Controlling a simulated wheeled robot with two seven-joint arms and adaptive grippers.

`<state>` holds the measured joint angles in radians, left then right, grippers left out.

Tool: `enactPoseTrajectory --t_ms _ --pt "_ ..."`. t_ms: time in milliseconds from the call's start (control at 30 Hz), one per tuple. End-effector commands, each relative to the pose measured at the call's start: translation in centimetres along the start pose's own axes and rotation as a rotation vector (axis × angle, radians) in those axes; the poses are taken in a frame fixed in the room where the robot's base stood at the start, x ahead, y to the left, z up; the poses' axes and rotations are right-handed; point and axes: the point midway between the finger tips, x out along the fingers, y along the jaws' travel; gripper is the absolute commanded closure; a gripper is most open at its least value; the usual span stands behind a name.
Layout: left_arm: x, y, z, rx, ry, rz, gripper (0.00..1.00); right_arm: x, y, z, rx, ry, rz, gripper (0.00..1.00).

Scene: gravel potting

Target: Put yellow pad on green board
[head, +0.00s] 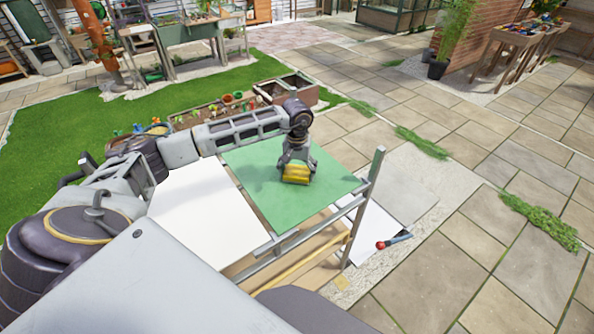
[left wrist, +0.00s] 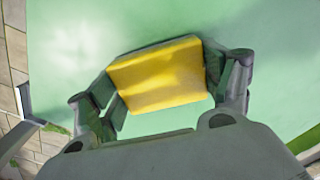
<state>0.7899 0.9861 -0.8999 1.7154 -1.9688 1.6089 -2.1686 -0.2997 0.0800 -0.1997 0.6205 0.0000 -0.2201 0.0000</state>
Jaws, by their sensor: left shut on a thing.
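The yellow pad (head: 296,174) is in my left gripper (head: 296,164), over the middle of the green board (head: 285,206). In the left wrist view the yellow pad (left wrist: 158,74) sits between the two fingers of the left gripper (left wrist: 160,85), which are shut on it. The green board (left wrist: 90,30) fills most of the background there. I cannot tell whether the pad touches the board or is held just above it. My right gripper is not in view.
A white panel (head: 200,205) lies left of the green board on the same metal-framed table (head: 362,205). A red-tipped tool (head: 393,241) lies at the lower right by the table. A planter box (head: 300,90) stands behind. Paving is open to the right.

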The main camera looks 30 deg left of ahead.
Motion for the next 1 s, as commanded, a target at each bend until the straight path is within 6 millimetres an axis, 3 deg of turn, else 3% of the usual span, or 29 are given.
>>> enactPoseTrajectory --t_ms 400,433,567,1000 --pt "0.39 0.01 -0.01 0.000 0.000 0.000 0.46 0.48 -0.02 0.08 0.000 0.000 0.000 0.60" --pt "0.34 0.01 0.01 0.000 0.000 0.000 0.16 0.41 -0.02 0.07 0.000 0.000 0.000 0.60" --pt "0.30 0.00 0.01 0.000 0.000 0.000 0.00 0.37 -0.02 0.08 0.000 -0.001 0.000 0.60" --pt "0.24 -0.01 0.00 0.000 0.000 0.000 0.00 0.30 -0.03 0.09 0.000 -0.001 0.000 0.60"
